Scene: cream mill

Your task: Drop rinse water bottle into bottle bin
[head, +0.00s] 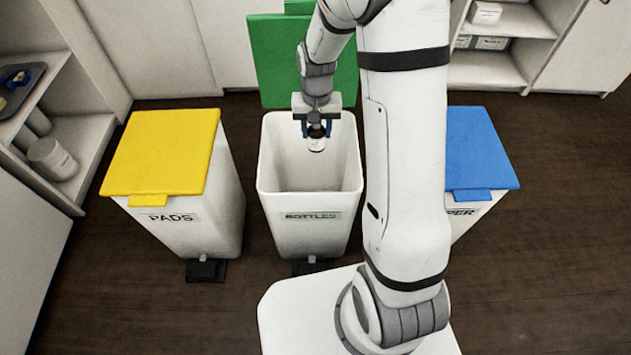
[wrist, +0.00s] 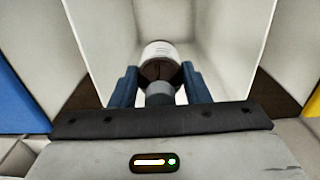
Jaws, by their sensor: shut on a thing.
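The rinse water bottle (head: 316,142) is small, with a white body and a dark upper part. My gripper (head: 316,128) is shut on it and holds it over the open mouth of the bottle bin. In the wrist view the bottle (wrist: 157,55) sits between the two blue fingers of my gripper (wrist: 158,82). The bottle bin (head: 310,230) is white, labelled BOTTLES, with its green lid (head: 275,60) raised at the back. The bin's pale inner walls (wrist: 100,40) surround the bottle in the wrist view. I cannot tell how far the bottle is below the rim.
A PADS bin (head: 165,150) with a shut yellow lid stands to the left. A bin with a shut blue lid (head: 480,150) stands to the right, partly behind my arm. Shelves (head: 60,130) line the left side, and more (head: 505,50) stand at the back right.

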